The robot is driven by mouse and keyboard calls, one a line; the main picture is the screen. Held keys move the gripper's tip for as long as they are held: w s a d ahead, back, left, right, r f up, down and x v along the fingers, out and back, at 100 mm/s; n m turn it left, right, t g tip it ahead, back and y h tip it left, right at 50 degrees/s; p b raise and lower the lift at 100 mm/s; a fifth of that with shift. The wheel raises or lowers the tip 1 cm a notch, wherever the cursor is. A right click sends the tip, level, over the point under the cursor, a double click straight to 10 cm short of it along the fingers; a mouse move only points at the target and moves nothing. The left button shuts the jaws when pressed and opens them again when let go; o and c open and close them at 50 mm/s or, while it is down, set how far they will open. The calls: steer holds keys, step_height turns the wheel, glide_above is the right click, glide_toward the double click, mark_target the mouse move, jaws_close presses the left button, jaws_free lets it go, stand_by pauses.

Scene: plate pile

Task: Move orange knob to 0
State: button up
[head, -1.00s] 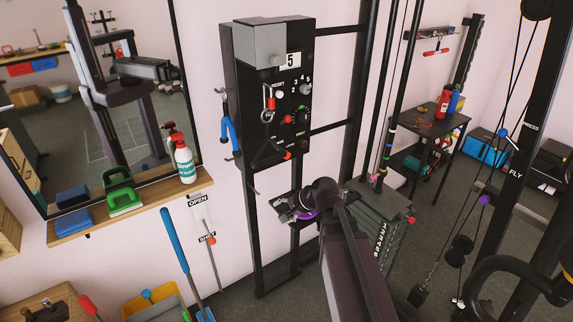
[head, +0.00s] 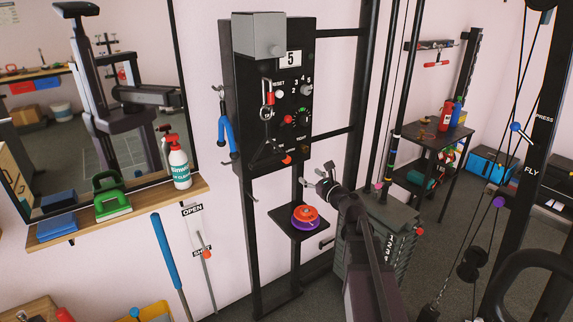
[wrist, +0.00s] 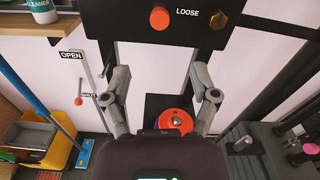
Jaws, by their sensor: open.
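An orange knob (head: 287,159) sits at the bottom of the black wall panel (head: 275,135). In the wrist view the orange knob (wrist: 159,18) shows near the top, left of the word LOOSE. The panel's display (head: 291,59) reads 5. A red knob (head: 288,120) sits higher on the panel. My gripper (head: 322,181) is open and empty, below and right of the panel in the head view. In the wrist view my gripper's fingers (wrist: 162,74) are wide apart, below the orange knob and not touching it. The orange knob's scale is not readable.
An orange disc on a purple one (head: 305,217) lies on a small black shelf (head: 318,234) below the panel. A weight stack (head: 378,255) stands right of it. An OPEN/SHUT lever (head: 207,254) is on the wall at left. A blue clip (head: 227,132) hangs beside the panel.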

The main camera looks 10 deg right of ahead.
mark_target(288, 160)
steer(key=shift+w+a, duration=0.1)
stand_by(0.3)
steer(key=x, duration=1.3)
steer(key=shift+w+a, duration=0.1)
steer(key=shift+w, duration=0.15)
